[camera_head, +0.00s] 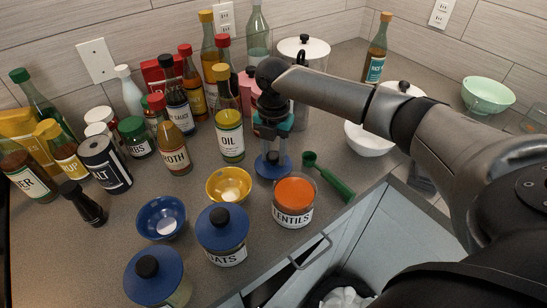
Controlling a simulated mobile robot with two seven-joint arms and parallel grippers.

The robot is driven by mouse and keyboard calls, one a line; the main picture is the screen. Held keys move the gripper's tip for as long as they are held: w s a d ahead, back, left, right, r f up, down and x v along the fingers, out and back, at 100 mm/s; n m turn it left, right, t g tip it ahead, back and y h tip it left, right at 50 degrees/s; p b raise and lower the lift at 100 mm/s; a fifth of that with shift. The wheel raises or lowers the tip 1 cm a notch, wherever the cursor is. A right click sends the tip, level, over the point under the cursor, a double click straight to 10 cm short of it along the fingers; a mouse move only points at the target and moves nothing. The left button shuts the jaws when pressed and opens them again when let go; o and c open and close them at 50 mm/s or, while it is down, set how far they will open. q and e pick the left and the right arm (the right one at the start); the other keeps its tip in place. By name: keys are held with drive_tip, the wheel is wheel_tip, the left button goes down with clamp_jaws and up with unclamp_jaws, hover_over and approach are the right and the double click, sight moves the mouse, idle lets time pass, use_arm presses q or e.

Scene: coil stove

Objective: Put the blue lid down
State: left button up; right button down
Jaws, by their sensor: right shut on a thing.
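A blue lid (265,171) with a dark knob is below my right gripper (271,148), which points down and is shut on its knob. The lid is level, at or just above the counter; I cannot tell whether it touches. It is behind the orange-topped lentils jar (294,211) and in front of the oil bottle and pink canisters. Two more blue lids with black knobs show: one on the oats jar (222,257), one on a jar at the bottom (150,285). My left gripper is not in view.
A green utensil (335,183) lies right of the lid. A yellow bowl (229,184) and blue bowl (161,217) stand left of it. The oil bottle (230,142) and several other bottles crowd the left and back. The counter's front edge runs past the lentils jar.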

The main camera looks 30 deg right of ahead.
sight(273, 154)
drive_tip(key=shift+f, duration=0.5)
drive_tip(key=shift+c, duration=2.4)
unclamp_jaws()
drive_tip(key=shift+f, duration=0.1)
wheel_tip(273, 154, up, 12)
drive_tip(key=p, duration=0.1)
drive_tip(key=shift+p, duration=0.35)
drive_tip(key=shift+r, duration=0.2)
